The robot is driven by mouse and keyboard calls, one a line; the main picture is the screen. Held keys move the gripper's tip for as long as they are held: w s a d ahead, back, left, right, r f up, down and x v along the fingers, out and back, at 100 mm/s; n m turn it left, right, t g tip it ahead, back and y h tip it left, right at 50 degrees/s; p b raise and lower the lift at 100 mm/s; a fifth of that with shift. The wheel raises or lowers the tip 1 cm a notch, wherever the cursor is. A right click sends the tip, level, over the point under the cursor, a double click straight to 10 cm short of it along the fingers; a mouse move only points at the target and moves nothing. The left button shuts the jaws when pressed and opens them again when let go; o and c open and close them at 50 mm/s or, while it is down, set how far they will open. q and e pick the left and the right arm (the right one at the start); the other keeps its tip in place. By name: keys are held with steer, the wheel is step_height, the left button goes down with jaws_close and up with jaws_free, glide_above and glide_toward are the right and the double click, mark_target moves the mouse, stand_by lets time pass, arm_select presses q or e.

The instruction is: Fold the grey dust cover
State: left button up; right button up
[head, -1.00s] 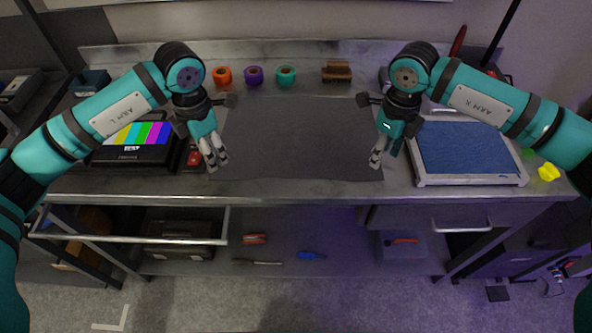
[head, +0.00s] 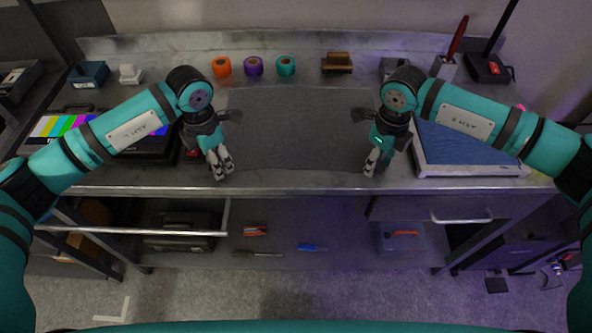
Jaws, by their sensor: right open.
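The grey dust cover (head: 300,130) lies flat and spread out on the metal workbench in the head view. Its front edge runs close to the bench's front edge. My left gripper (head: 222,168) is over the cover's front left corner, fingers pointing down with a small gap between them. My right gripper (head: 375,165) is open at the front right corner, fingers pointing down. Both hands hide parts of the cover's side edges and front corners. I cannot tell whether either set of fingertips touches the cloth.
Orange (head: 221,66), purple (head: 253,66) and teal (head: 286,65) tape rolls and a brown brush (head: 337,63) stand behind the cover. A colour-bar monitor (head: 140,148) is at the left, a blue-topped framed panel (head: 465,150) at the right.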

arm_select(q)
steer(key=shift+s+f, duration=0.15)
jaws_close()
arm_select(e)
steer(key=shift+s+f, duration=0.1)
jaws_close()
arm_select(q)
steer(key=shift+a+f, duration=0.1)
arm_select(e)
steer(key=shift+d, duration=0.1)
